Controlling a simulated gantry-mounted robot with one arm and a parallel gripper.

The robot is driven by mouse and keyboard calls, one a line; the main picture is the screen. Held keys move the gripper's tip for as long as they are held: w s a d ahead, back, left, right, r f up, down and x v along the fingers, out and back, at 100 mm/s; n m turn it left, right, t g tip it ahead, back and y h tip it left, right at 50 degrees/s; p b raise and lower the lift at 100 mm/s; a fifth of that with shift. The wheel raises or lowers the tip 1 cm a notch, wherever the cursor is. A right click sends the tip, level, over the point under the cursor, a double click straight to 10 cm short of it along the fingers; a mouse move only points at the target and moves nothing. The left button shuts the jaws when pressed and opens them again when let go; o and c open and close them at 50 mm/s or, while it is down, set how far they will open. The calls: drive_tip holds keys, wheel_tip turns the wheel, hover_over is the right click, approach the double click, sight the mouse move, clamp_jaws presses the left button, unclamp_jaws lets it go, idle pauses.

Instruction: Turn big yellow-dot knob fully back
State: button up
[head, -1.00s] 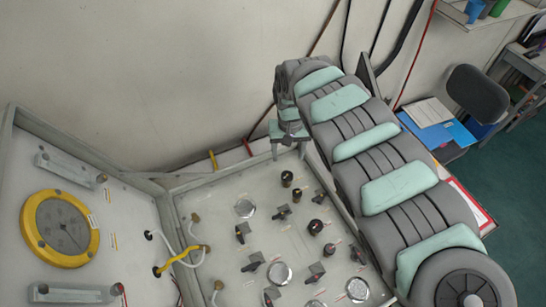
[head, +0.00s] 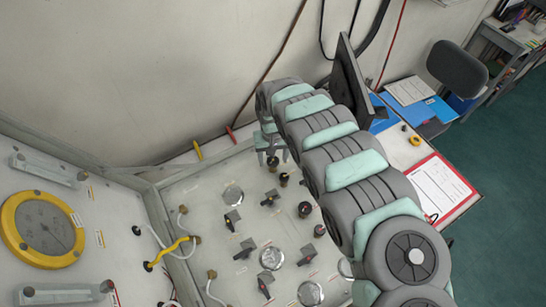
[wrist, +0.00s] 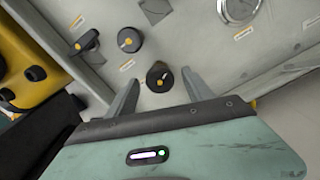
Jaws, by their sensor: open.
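A round black knob with a yellow dot (wrist: 159,77) shows in the wrist view between the two fingers of my gripper (wrist: 160,82). The fingers are open, one on each side, with a visible gap to the knob. A second round black knob with a yellow dot (wrist: 130,39) sits up and left of it. In the head view my gripper (head: 273,157) is at the panel's back edge, around the rearmost black knob (head: 273,163). The other round knob (head: 284,179) is just in front.
A black lever handle (wrist: 88,42) and a gauge (wrist: 238,10) are near in the wrist view. The sloped panel (head: 215,265) carries several more knobs and gauges. A yellow-rimmed dial (head: 42,229) is at left. A clipboard (head: 437,188) lies at right.

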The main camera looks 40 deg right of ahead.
clamp_jaws()
idle(0.8)
